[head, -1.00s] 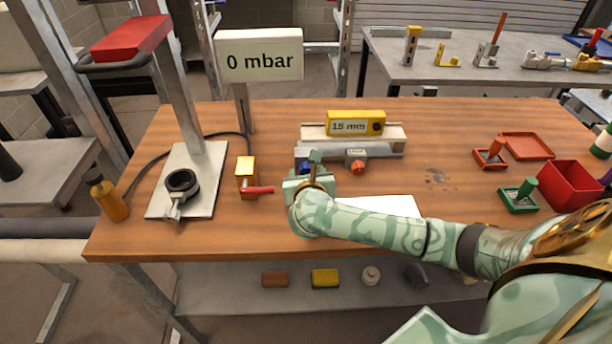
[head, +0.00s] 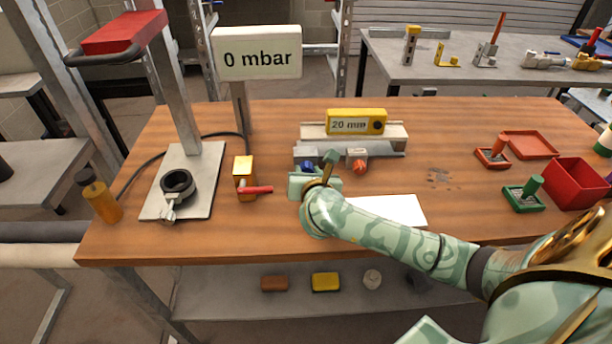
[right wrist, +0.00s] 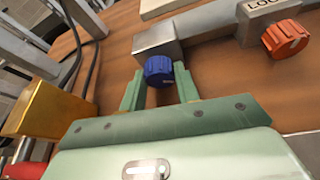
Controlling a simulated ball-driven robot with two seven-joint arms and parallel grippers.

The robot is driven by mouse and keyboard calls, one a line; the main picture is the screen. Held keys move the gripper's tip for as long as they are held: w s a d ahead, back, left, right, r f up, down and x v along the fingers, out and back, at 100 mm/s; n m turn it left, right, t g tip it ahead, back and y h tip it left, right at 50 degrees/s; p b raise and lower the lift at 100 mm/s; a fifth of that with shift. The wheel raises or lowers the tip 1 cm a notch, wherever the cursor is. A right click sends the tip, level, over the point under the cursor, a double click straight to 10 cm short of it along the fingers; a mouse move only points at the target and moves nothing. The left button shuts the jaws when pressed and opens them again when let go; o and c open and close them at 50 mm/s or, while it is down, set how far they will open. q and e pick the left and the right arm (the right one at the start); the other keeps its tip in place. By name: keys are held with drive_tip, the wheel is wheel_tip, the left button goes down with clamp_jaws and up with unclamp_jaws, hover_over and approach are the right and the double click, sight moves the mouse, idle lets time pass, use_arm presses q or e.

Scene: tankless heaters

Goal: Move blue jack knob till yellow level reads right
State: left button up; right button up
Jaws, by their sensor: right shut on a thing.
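The blue jack knob (right wrist: 158,71) sits at the near left end of a grey metal jack, with my right gripper's (right wrist: 158,84) two green fingers shut on its sides. In the head view the knob (head: 307,168) shows just beyond my right gripper (head: 311,174). The yellow level (head: 356,122) lies on a pale bar above the jack (head: 322,153); its display seems to read 20 mm, though a decimal point is too small to tell. My left gripper is not in view.
An orange lock knob (head: 360,167) is right of the blue one. A yellow block with a red handle (head: 245,175) stands to the left, near a 0 mbar sign (head: 257,54). A white sheet (head: 400,210) lies beneath my right arm. Red trays (head: 572,182) are far right.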

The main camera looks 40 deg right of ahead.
drive_tip(key=o, duration=1)
drive_tip(key=shift+c, duration=0.2)
drive_tip(key=shift+s+a+r, duration=0.2)
drive_tip(key=shift+s, duration=0.15)
drive_tip(key=p+v, duration=0.4)
drive_tip(key=v, duration=1.1)
drive_tip(key=shift+s+a, duration=0.1)
drive_tip(key=shift+s, duration=0.15)
